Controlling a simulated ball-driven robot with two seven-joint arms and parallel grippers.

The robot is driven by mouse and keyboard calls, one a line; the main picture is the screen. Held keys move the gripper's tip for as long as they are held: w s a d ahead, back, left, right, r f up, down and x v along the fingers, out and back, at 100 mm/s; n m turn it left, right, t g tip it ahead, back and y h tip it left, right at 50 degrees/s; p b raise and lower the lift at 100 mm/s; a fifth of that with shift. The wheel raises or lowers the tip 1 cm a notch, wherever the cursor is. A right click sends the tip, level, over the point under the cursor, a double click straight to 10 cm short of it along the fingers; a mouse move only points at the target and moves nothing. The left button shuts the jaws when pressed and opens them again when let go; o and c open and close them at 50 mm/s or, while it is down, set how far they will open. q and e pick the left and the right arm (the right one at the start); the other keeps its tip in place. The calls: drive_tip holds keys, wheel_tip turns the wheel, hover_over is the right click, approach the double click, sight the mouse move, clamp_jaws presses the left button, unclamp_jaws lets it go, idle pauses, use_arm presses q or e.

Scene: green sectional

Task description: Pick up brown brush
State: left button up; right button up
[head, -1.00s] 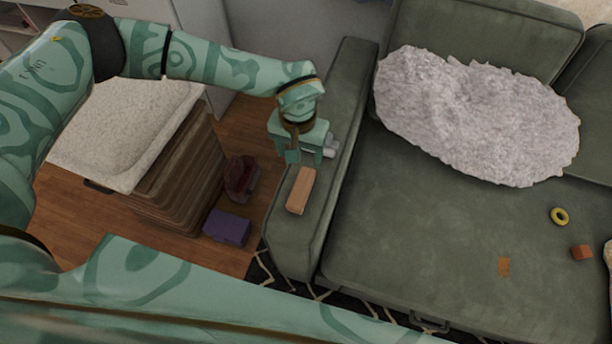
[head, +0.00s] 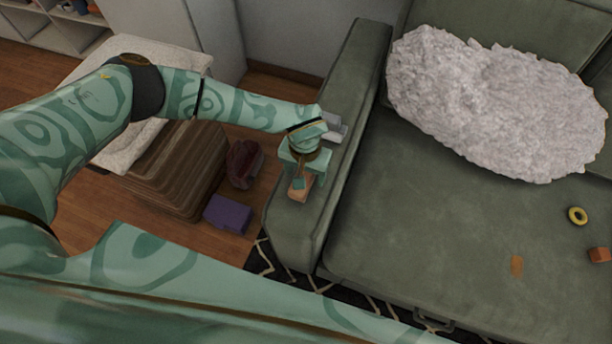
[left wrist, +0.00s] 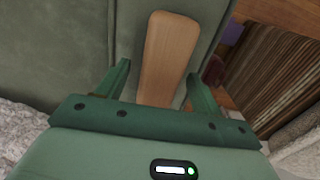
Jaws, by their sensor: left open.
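The brown brush shows as a light brown wooden block (head: 300,193) on the green sofa's armrest (head: 299,236) in the head view. My left gripper (head: 304,178) is over it and hides its far part. In the left wrist view the long, rounded brown block (left wrist: 170,42) lies between the two spread fingers of my left gripper (left wrist: 158,71), with its near end hidden by the gripper body. The gripper is open, with a gap visible beside the block. Bristles are not visible. My right gripper is not in view.
A brown ribbed hamper (head: 178,172) with a white top stands left of the armrest. A purple box (head: 227,214) and a dark red object (head: 243,164) lie on the floor between them. A fluffy white cushion (head: 490,105), yellow ring (head: 577,215) and orange cube (head: 599,255) are on the seat.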

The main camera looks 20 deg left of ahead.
sight(306, 173)
use_arm(q)
drive_tip(key=shift+f, duration=0.1)
drive_tip(key=c, duration=1.2)
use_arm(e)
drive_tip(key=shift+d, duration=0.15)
use_arm(q)
drive_tip(key=shift+w+r+p, duration=0.1)
drive_tip(key=shift+r+p, duration=0.2)
drive_tip(key=shift+r, duration=0.25)
wheel_tip(306, 173, up, 3)
drive_tip(key=shift+d+p, duration=0.1)
drive_tip(key=shift+p, duration=0.5)
drive_tip(key=s+d+r+p, duration=0.4)
drive_tip(key=s+d+r, duration=0.5)
drive_tip(key=s, duration=0.1)
drive_tip(key=shift+s+d, duration=0.2)
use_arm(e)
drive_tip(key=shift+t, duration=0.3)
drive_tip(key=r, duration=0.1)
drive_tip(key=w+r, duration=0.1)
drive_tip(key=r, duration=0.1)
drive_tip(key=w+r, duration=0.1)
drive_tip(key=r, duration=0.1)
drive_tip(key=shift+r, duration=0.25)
